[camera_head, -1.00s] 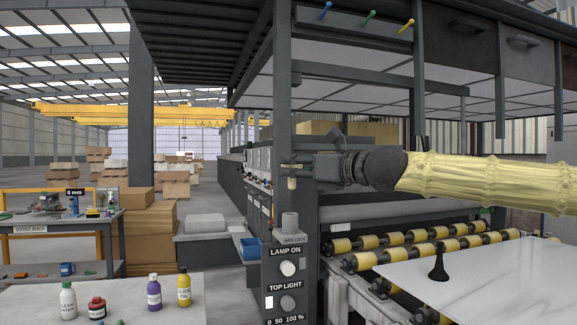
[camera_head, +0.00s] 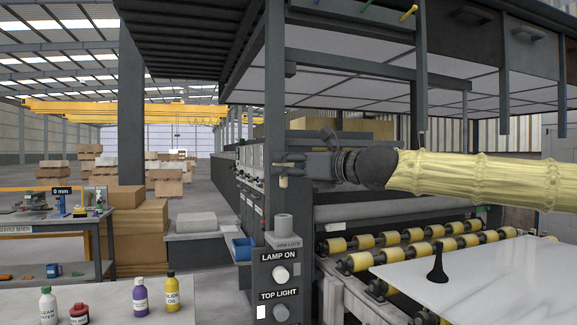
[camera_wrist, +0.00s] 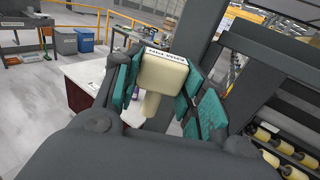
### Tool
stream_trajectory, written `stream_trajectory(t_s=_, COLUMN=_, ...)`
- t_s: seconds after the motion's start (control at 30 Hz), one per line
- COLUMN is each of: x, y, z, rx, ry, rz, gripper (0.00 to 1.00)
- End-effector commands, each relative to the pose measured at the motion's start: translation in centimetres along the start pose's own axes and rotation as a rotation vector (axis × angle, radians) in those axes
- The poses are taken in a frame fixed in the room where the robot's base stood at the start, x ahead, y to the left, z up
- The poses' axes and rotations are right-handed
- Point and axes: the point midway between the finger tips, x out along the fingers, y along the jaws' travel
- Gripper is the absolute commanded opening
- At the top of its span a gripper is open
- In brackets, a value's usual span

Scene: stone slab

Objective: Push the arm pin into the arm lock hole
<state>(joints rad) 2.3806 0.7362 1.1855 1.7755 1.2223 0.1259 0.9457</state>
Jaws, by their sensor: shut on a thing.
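The cream arm pin (camera_head: 283,182) hangs upright, narrow end down, in my gripper (camera_head: 285,164). In the wrist view my gripper (camera_wrist: 160,88) has its teal pads on both sides of the pin's wide head (camera_wrist: 164,74); a label lies along the head's top and the thinner shank points down. The arm lock (camera_head: 284,227) is a grey upright cylinder over an "ARM LOCK" label. In the head view the pin appears above it, with a clear gap. I cannot see into its hole, nor tell the depth offset. The lock is not visible in the wrist view.
The control panel (camera_head: 262,283) with lamp and light knobs is under the lock. A dark post (camera_head: 275,90) rises close behind my gripper. Yellow rollers (camera_head: 357,262) and a white slab (camera_head: 478,275) lie right. Bottles stand on a white table (camera_head: 105,290) at left.

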Motion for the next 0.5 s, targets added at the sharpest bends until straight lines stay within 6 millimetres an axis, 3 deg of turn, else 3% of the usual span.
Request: stream_trajectory(t_s=0.5, x=-0.2, y=-0.1, z=-4.1, rx=0.0, ry=0.0, rz=-0.003, gripper=0.11)
